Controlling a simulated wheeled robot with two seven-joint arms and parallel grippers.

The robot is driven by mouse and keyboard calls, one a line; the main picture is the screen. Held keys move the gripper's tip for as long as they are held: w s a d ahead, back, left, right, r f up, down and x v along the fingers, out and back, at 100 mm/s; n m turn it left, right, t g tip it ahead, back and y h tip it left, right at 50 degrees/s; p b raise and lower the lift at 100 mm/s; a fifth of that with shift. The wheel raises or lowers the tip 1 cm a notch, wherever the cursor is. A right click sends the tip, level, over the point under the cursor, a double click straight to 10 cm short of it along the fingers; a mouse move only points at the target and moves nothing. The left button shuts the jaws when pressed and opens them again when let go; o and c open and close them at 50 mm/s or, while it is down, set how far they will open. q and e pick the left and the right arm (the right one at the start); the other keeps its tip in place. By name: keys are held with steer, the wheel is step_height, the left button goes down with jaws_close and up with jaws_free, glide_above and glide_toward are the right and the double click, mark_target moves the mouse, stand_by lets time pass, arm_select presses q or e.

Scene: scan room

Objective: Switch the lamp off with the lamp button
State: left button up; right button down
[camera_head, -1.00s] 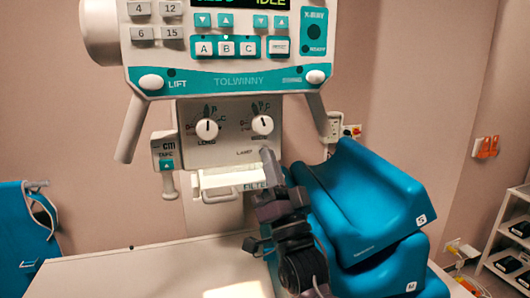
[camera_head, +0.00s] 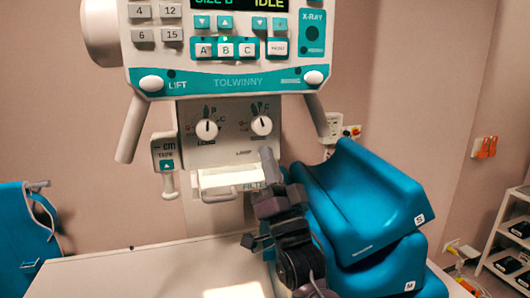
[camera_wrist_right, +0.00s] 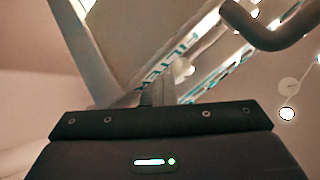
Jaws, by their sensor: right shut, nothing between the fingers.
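The grey control panel (camera_head: 222,115) below the teal-and-white console has two round knobs. A small label that seems to read LAMP (camera_head: 244,153) is below the knobs. My right gripper (camera_head: 267,155) is shut and empty, its tip at the panel's lower right, just right of this label. The lamp button itself I cannot make out; the fingertips may cover it. I cannot tell whether the tip touches the panel. In the right wrist view the shut fingers (camera_wrist_right: 158,92) point at the pale panel beside the FILTER lettering. A bright light patch (camera_head: 235,291) lies on the table. My left gripper is not in view.
A filter tray with a handle (camera_head: 228,181) is just left of my right gripper. Blue cushions (camera_head: 365,200) are stacked close on its right. The console (camera_head: 228,84) with two side handles hangs above. The white table (camera_head: 130,272) is below.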

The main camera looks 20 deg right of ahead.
steer(key=shift+w+f, duration=0.2)
steer(key=shift+f, duration=0.1)
stand_by(0.4)
steer(key=shift+f, duration=0.1)
steer(key=shift+s+f+b, duration=0.25)
steer(key=shift+s+b, duration=0.05)
steer(key=shift+s, duration=0.2)
steer(key=shift+s+r, duration=0.1)
steer(key=s, duration=0.4)
steer(key=shift+s+d+r+b, duration=0.1)
steer(key=shift+s+r+b, duration=0.05)
steer(key=shift+s+b, duration=0.2)
stand_by(0.5)
